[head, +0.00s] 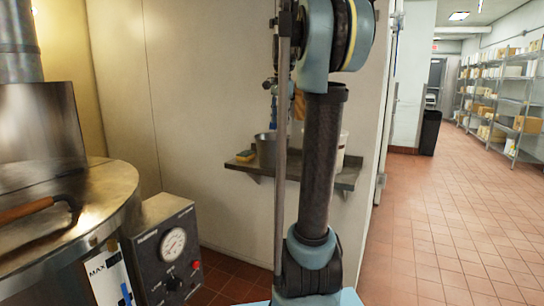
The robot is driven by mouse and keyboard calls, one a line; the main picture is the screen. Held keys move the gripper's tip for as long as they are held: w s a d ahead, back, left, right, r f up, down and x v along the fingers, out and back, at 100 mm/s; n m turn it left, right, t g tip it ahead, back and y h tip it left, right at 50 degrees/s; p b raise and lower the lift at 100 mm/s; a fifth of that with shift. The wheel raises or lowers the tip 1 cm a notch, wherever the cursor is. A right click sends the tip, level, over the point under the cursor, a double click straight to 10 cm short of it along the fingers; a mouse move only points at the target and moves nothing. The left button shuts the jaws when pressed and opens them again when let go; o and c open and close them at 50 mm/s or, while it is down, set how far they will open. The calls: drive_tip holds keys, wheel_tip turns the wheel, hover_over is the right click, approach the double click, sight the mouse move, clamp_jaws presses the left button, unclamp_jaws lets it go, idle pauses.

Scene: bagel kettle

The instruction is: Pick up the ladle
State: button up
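I cannot make out a ladle for sure. A brown-handled utensil (40,208) with a dark curved end lies on the round metal kettle top (110,185) at the left; its left end is cut off by the picture edge. My arm stands upright in the middle of the view. Small blue and dark parts, apparently of my arm's far end, show behind it above the wall shelf (240,167). My gripper's fingers are hidden or too small to tell, so I cannot see whether they hold anything.
A control box with a gauge (173,244) sits beside the kettle. Open tiled floor, a black bin (430,132) and storage racks (510,100) lie right.

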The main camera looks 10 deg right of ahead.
drive_tip(key=m, duration=0.2)
approach(278, 144)
drive_tip(key=shift+w+a+f, duration=0.1)
drive_tip(key=shift+w+f, duration=0.2)
drive_tip(key=shift+f, duration=1.5)
drive_tip(key=shift+w+d+f, duration=0.1)
drive_tip(key=shift+w+f, duration=0.15)
drive_tip(key=shift+f, duration=1.55)
drive_tip(key=shift+w+a+f, duration=0.1)
drive_tip(key=shift+w+f, duration=0.2)
drive_tip(key=shift+f, duration=1.5)
clamp_jaws()
